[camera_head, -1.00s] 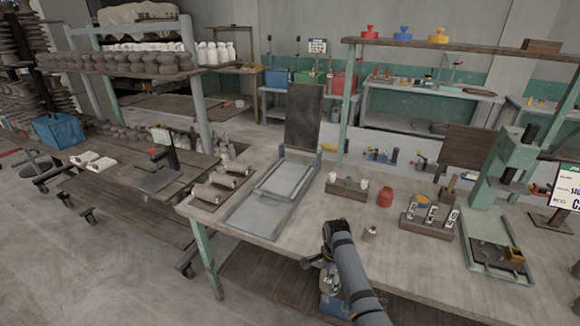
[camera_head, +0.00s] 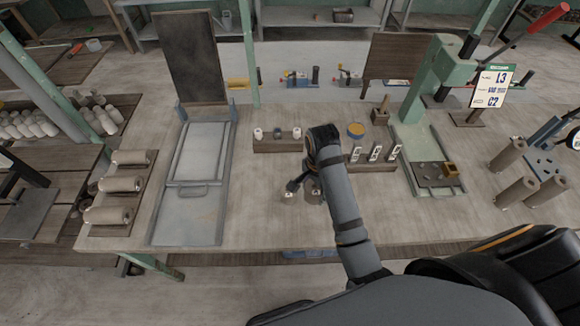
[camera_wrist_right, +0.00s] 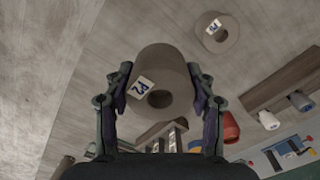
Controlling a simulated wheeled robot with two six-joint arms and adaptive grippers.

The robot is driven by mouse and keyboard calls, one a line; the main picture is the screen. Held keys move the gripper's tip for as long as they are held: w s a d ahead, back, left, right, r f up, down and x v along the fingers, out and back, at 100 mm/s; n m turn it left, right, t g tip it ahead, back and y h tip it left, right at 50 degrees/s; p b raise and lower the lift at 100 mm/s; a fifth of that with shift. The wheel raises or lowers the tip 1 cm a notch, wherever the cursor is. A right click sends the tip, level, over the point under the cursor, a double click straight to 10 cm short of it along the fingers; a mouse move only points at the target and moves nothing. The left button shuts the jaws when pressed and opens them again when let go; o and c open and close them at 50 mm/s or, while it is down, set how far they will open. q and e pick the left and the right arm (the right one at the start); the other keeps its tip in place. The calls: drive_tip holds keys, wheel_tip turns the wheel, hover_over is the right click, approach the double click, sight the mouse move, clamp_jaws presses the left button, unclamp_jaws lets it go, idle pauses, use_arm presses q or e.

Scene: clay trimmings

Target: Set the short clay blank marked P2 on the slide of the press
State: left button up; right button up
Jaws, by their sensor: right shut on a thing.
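My right gripper (camera_wrist_right: 160,95) is shut on a short grey clay blank (camera_wrist_right: 165,65) with a hole in its end and a white tag reading P2. In the head view the gripper (camera_head: 305,185) is low over the front of the bench, and the held blank (camera_head: 314,194) is partly hidden by my arm. I cannot tell how far it is off the bench. A second similar blank (camera_head: 288,198) stands just left of it; its tag is hard to read. The green press (camera_head: 445,72) is to the right, with a dark slide plate (camera_head: 428,181) on its bed. My left gripper is out of view.
A rack of labelled blocks (camera_head: 375,153) lies between my arm and the press. Behind is a rack with white pieces (camera_head: 284,144). Tall clay cylinders (camera_head: 516,192) stand right of the press. A framed tray (camera_head: 200,150) is left. A sign (camera_head: 490,87) reads L3, C2.

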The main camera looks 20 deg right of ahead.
drive_tip(key=w+d+f+b, duration=0.1)
drive_tip(key=w+f, duration=0.1)
drive_tip(key=w, duration=0.2)
drive_tip(key=w+f+b, duration=0.1)
drive_tip(key=w+f, duration=0.2)
drive_tip(key=w, duration=0.1)
drive_tip(key=w+d+f+b, duration=0.1)
drive_tip(key=w+f, duration=0.1)
drive_tip(key=w, duration=0.1)
drive_tip(key=shift+w+d+f, duration=0.35)
drive_tip(key=shift+w, duration=0.05)
drive_tip(key=shift+w+f, duration=0.35)
drive_tip(key=shift+f, duration=0.15)
drive_tip(key=shift+w+f, duration=0.2)
drive_tip(key=shift+w, duration=0.05)
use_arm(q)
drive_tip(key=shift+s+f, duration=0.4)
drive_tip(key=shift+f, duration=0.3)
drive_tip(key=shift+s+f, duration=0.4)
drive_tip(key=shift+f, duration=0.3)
use_arm(e)
drive_tip(key=shift+d+f, duration=0.1)
drive_tip(key=shift+f, duration=1.6)
drive_tip(key=shift+f, duration=0.15)
drive_tip(key=o, duration=1.1)
